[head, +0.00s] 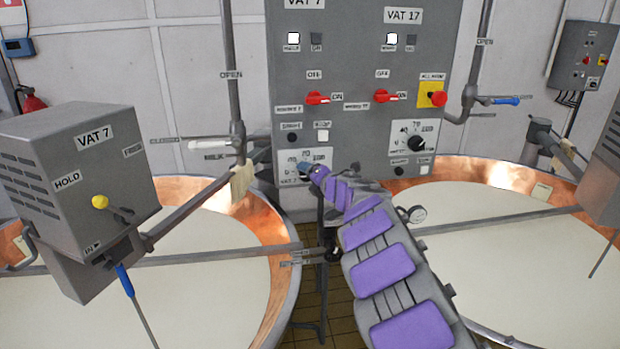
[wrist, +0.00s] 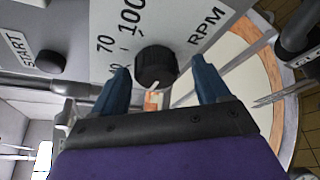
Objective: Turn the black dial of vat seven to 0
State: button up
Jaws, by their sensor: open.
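The black dial (wrist: 155,68) of vat seven sits on a white scale plate in the wrist view, with 70, 100 and RPM readable around it. A pale pointer mark shows at the dial's lower edge; the number it points to is hidden. My gripper (wrist: 160,85) is open, one blue finger on each side of the dial; I cannot tell whether they touch it. In the head view my gripper (head: 308,170) is at the lower left dial plate (head: 303,156) under the VAT 7 label, and it hides the dial there.
A START button (wrist: 51,62) is left of the dial. Copper vats (head: 210,290) of white liquid stand on both sides.

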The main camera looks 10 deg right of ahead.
jog(key=b+v, duration=0.1)
jog(key=v, duration=1.5)
jog(key=shift+s, duration=0.25)
